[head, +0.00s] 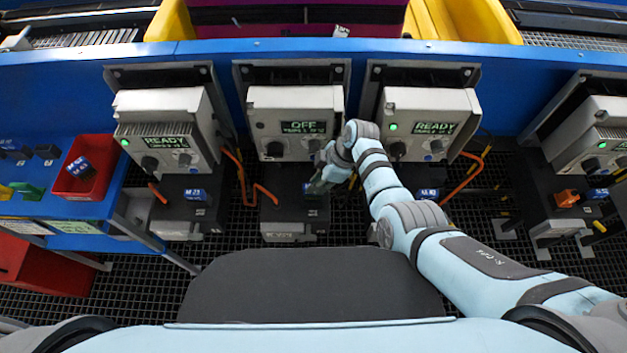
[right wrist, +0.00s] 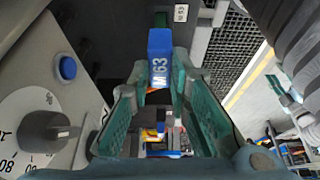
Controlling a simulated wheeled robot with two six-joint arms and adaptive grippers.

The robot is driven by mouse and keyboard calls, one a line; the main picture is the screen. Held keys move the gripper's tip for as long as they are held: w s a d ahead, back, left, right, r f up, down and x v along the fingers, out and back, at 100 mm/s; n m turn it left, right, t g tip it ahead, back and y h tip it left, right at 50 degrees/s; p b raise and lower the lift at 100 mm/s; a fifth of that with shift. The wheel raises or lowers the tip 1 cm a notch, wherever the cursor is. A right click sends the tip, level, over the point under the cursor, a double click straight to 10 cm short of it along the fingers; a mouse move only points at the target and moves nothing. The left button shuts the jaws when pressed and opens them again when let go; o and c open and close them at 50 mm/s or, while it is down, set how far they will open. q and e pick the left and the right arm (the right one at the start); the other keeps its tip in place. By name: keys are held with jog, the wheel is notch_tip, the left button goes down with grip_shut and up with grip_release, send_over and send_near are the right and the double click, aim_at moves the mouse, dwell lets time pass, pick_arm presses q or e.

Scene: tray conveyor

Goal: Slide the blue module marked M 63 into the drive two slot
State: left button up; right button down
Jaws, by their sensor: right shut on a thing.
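The blue module marked M 63 (right wrist: 160,58) sits between the green fingers of my right gripper (right wrist: 157,85) in the right wrist view, its marking facing the camera. In the head view, my right gripper (head: 322,180) is at the black base (head: 284,212) below the second drive from the left, whose screen reads OFF. A small part of the blue module (head: 309,188) shows beside the fingers at this base. The slot mouth is hidden, and I cannot tell how far in the module is. My left gripper is not in view.
Drives reading READY stand left (head: 167,120) and right (head: 430,122), with blue modules in their bases. Orange cables hang between units. A red bin (head: 98,150) holding a blue module is on the blue side table (head: 85,208). A knob (right wrist: 45,130) is close beside the gripper.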

jog(key=shift+f+b, duration=1.65)
jog(key=shift+f, duration=0.2)
jog(key=c, duration=1.4)
grip_release()
jog(key=shift+r, duration=0.15)
jog(key=v, duration=1.1)
jog(key=shift+d+r, duration=0.2)
jog(key=shift+r, duration=0.15)
